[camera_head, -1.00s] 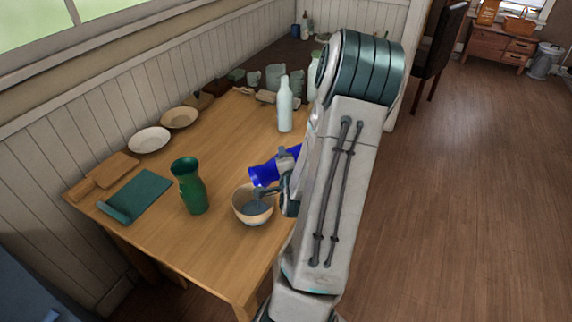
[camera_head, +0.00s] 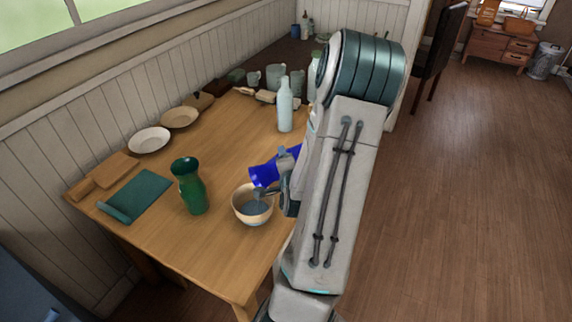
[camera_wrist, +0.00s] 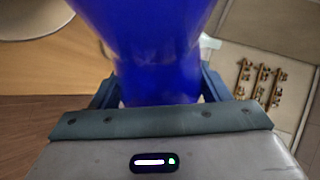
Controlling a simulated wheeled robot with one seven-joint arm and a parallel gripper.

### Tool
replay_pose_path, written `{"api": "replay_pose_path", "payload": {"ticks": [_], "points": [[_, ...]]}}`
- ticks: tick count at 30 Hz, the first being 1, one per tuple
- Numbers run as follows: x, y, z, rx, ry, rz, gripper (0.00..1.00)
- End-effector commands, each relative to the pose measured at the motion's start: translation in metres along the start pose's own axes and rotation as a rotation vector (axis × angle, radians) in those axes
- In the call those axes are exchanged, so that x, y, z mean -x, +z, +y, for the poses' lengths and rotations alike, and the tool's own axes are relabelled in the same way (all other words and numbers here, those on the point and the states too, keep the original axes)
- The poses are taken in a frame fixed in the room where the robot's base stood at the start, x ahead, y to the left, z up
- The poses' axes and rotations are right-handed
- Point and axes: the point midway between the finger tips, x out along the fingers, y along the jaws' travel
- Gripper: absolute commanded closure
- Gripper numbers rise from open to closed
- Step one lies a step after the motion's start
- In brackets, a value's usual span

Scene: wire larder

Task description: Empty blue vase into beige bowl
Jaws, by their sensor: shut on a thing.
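The blue vase (camera_head: 265,174) is tipped on its side in the head view, with its mouth low toward the left, above the beige bowl. My gripper (camera_head: 283,178) is shut on it, partly hidden by my arm. In the wrist view the vase (camera_wrist: 150,45) fills the middle between the fingers (camera_wrist: 160,88). The beige bowl (camera_head: 241,212) stands upright on the table under the vase's mouth. Grey-blue contents (camera_head: 256,207) show inside it. I cannot tell what is still in the vase.
A green vase (camera_head: 190,187) stands left of the bowl. A pale bottle (camera_head: 285,106) stands behind. Plates (camera_head: 148,140), a green cloth (camera_head: 140,194) and several mugs (camera_head: 274,75) are along the wall side. The table's front (camera_head: 215,250) is clear.

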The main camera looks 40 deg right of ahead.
Motion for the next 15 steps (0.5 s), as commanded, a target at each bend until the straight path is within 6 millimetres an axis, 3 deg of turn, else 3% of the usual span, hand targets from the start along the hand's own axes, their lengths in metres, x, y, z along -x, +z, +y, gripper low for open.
{"api": "replay_pose_path", "payload": {"ticks": [15], "points": [[-0.0051, -0.0078, 0.0033, -0.292, 0.119, -0.131, 0.66]]}}
